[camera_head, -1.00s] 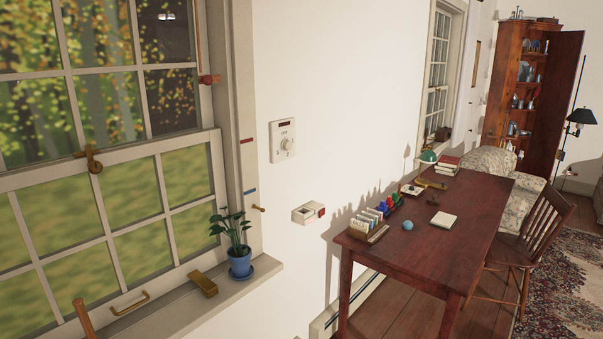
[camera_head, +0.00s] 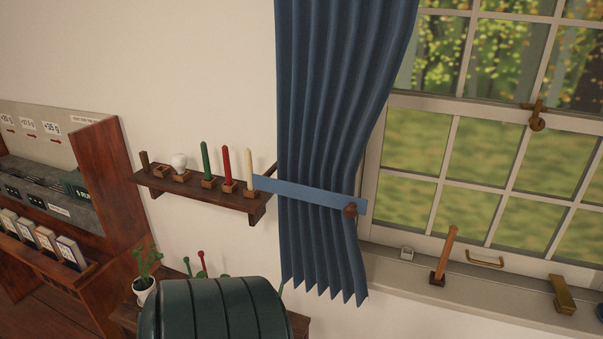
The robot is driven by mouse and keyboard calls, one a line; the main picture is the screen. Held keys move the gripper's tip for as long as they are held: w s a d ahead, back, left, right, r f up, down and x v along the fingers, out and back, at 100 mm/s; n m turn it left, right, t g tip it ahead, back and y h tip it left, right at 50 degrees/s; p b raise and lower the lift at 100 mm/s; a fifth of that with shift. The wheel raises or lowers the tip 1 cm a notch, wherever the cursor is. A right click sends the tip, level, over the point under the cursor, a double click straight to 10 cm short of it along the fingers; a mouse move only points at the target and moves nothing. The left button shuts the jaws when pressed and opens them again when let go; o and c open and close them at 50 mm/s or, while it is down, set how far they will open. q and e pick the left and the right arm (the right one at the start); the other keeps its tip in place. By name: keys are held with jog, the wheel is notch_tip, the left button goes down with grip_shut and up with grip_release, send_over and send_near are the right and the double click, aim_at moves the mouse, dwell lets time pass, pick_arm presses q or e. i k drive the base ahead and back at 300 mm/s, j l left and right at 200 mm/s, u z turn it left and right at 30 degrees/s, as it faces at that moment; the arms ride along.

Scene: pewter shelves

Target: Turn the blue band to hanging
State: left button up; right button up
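The blue band (camera_head: 300,193) lies across the blue curtain (camera_head: 330,100) at about mid-height of the picture. It is flat and runs from beside the candle shelf on the left to a round brown knob (camera_head: 350,210) at its right end. Neither of my grippers shows in the head view.
A wall shelf (camera_head: 200,190) with candles in wooden blocks is just left of the curtain. The window (camera_head: 470,150) and its sill (camera_head: 440,290) are to the right, with a wooden peg (camera_head: 444,256) on the sill.

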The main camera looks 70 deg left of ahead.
aim_at(350, 206)
jog(key=u, duration=2.1)
